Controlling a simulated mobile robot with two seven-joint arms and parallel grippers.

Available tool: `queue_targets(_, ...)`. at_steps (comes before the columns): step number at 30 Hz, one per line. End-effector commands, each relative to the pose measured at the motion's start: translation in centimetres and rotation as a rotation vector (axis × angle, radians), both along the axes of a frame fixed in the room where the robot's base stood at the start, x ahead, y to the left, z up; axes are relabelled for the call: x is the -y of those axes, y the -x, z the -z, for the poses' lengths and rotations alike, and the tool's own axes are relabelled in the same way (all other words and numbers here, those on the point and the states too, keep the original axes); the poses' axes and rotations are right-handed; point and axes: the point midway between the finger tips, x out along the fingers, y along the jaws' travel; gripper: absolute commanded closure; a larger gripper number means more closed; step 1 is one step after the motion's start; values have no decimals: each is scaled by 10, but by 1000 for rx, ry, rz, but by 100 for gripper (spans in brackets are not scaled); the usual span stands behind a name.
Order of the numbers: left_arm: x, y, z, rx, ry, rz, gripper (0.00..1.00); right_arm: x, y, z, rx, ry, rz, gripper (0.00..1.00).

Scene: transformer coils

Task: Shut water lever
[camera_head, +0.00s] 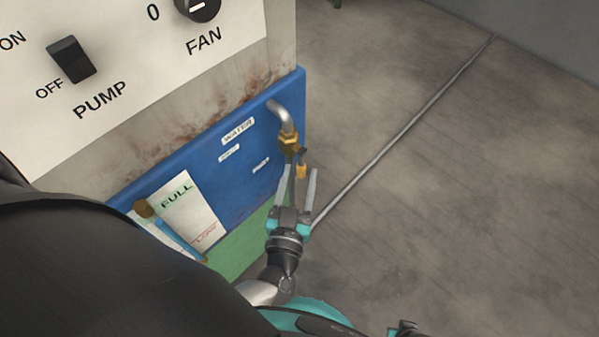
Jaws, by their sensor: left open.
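The water valve (289,143) is a brass fitting on a bent grey pipe, beside the "WATER" label on the blue panel. A small yellow-brass piece (301,171) hangs just below it to the right; I cannot tell whether it is the lever's end or an outlet. My left gripper (301,178) is open just below the valve, pointing up at it. Its two grey fingers stand either side of the brass piece in the picture. Contact and the exact depth are unclear. The lever's handle is not clearly made out.
The blue panel (240,175) carries a "FULL/LOW" level gauge (188,212) at its lower left. Above is a white control plate (140,55) with PUMP and FAN switches. A thin grey pipe (400,128) runs along the floor. Open floor lies to the right.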

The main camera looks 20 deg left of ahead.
Motion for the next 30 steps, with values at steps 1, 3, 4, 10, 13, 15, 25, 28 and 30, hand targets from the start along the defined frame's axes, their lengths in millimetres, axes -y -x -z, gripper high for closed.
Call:
queue_targets(1,0,0,0,0,0,0,45,0,0,0,-1,0,0,100)
queue_targets(3,0,0,0,0,0,0,45,0,0,0,0,0,0,100)
queue_targets(4,0,0,0,0,0,0,47,0,0,0,0,0,0,100)
queue_targets(10,0,0,0,0,0,0,69,0,0,0,0,0,0,100)
queue_targets(13,0,0,0,0,0,0,80,0,0,0,1,1,0,100)
queue_targets(15,0,0,0,0,0,0,88,0,0,0,1,0,0,100)
queue_targets(25,0,0,0,0,1,0,100,0,0,0,0,0,0,100)
queue_targets(28,0,0,0,0,1,0,100,0,0,0,0,0,0,100)
queue_targets(30,0,0,0,0,1,0,100,0,0,0,0,0,0,100)
